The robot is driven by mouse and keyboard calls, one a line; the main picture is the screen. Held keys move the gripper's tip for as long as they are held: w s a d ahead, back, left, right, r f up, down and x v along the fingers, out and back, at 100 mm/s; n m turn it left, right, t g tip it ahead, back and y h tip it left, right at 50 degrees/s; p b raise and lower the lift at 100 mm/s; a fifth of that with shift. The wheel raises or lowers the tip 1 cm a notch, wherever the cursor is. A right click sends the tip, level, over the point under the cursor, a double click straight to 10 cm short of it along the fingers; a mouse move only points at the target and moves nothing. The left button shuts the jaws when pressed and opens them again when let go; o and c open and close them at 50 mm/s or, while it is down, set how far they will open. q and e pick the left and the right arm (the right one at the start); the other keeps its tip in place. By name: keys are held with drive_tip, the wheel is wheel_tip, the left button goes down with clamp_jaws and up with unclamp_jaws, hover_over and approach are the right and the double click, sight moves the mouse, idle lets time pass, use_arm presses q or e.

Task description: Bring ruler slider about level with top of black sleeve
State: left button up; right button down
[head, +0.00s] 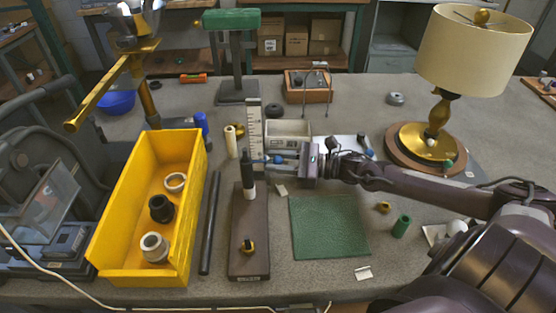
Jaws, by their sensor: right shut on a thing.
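The upright white ruler (254,122) stands behind the dark base board (248,240). The black sleeve (248,168) stands upright on that board, with a white part below it. The depth between slider and sleeve is hard to tell. My left gripper is not in view.
A yellow bin (107,240) with several rings stands left, with a dark rod (210,222) beside it. A green mat (328,228) lies below my right gripper. A lamp (437,125) stands at right, a grey stand with green top (236,70) behind.

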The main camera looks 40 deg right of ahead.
sight(279, 157)
wheel_tip(279, 157, up, 8)
drive_tip(key=p, duration=0.4)
drive_tip(key=shift+w+d+r, duration=0.1)
drive_tip(key=shift+d+r, duration=0.05)
drive_tip(key=shift+r, duration=0.1)
drive_tip(key=c, duration=1.4)
unclamp_jaws()
drive_tip(key=shift+f, duration=0.1)
drive_tip(key=shift+o, duration=0.8)
drive_tip(key=shift+f, duration=0.15)
drive_tip(key=shift+s+d, duration=0.35)
drive_tip(key=shift+d, duration=0.05)
drive_tip(key=p+v, duration=0.2)
drive_tip(key=v, duration=0.4)
drive_tip(key=shift+s+d, duration=0.25)
drive_tip(key=shift+d, duration=0.05)
